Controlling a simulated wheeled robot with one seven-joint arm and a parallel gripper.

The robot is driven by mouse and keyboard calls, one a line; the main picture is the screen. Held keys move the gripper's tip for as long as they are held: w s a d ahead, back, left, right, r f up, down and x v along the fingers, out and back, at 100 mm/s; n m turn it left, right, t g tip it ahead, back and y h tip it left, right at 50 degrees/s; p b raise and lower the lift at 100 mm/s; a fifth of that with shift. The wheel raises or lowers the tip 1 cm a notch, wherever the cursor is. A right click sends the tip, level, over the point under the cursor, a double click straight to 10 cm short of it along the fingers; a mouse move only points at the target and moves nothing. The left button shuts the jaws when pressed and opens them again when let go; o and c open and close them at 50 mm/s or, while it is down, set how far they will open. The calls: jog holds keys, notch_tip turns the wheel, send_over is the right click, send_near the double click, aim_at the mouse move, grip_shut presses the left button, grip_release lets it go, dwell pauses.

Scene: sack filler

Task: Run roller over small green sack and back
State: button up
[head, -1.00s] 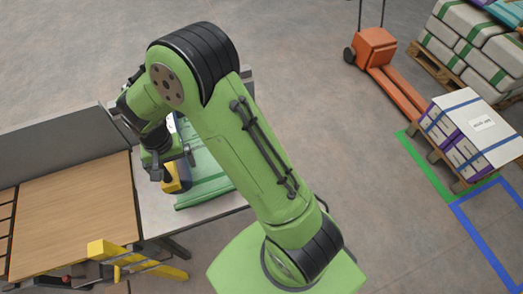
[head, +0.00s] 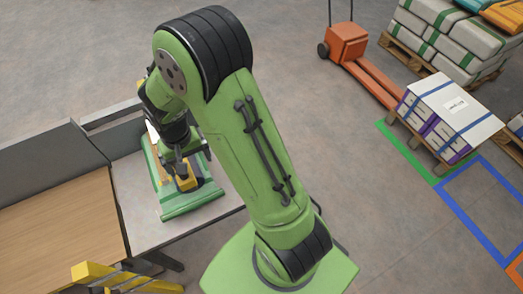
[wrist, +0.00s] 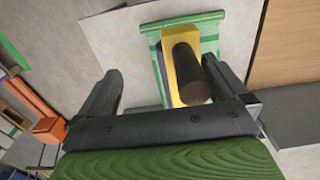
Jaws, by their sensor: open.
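The small green sack (head: 192,206) lies flat on the light table at left of centre in the head view, and shows at the top of the wrist view (wrist: 208,42). The roller, with a yellow body (head: 188,184) and a dark round part, is over the sack. In the wrist view its yellow body (wrist: 170,72) rests against the sack, and the dark cylinder points toward my gripper. My gripper (wrist: 163,68) is open, its fingers apart on either side of the roller; I cannot tell whether one touches it. My arm hides part of the sack in the head view.
A wooden-topped bench (head: 60,225) with a grey back panel adjoins the table at left. A yellow barrier (head: 100,275) stands near the front left. An orange pallet jack (head: 345,45) and loaded pallets stand at right. The floor between is clear.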

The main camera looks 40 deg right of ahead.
jog(key=s+d, duration=0.4)
jog(key=d, duration=0.8)
jog(key=s+d, duration=0.3)
jog(key=d, duration=1)
jog(key=a+r+p, duration=0.3)
jog(key=r+p, duration=0.3)
jog(key=r, duration=0.3)
jog(key=shift+w+a, duration=0.25)
jog(key=shift+w, duration=0.05)
dwell(0.3)
